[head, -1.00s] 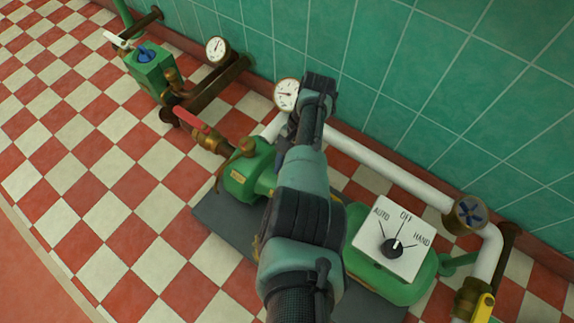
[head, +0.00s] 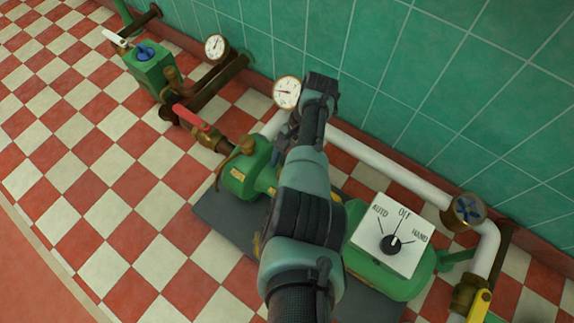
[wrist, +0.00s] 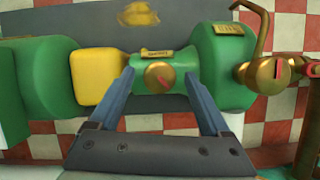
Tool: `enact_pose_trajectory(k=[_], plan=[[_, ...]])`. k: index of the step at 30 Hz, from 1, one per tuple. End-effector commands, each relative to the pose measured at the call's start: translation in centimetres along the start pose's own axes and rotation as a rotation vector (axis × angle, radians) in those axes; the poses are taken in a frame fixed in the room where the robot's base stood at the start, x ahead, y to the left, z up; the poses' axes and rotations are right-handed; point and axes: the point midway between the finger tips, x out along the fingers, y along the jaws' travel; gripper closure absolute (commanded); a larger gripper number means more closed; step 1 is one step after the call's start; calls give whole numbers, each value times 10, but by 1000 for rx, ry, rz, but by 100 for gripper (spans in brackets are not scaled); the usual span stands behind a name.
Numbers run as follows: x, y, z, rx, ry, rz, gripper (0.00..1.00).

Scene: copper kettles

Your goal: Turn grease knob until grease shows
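In the wrist view a small round brass knob (wrist: 159,76) with a slanted reddish mark sits on the green pump's narrow middle, beside a small yellow label plate (wrist: 157,54). My gripper (wrist: 159,73) is open, one finger on each side of the knob in the picture, with a gap on both sides. I cannot tell how far the tips are from it. A yellow blob (wrist: 137,14) lies on the grey base plate. In the head view my arm hides the knob and most of my gripper; the pump (head: 248,170) shows to the left.
A yellow cover (wrist: 100,78) adjoins the knob's housing. A brass lever (head: 235,160) and red-handled valve (head: 192,117) lie left of my arm. A switch box (head: 388,240), its pointer near OFF, is at right. A white pipe (head: 390,165) runs along the wall. Checkered floor is clear at left.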

Motion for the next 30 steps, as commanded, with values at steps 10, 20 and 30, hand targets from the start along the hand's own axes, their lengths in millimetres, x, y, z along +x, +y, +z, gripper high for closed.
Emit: enact_pose_trajectory(k=[10, 20, 30], plan=[[-14, 0, 1, 0, 0, 0, 19], [-86, 0, 1, 1, 1, -1, 19], [-128, 0, 0, 0, 0, 1, 19]])
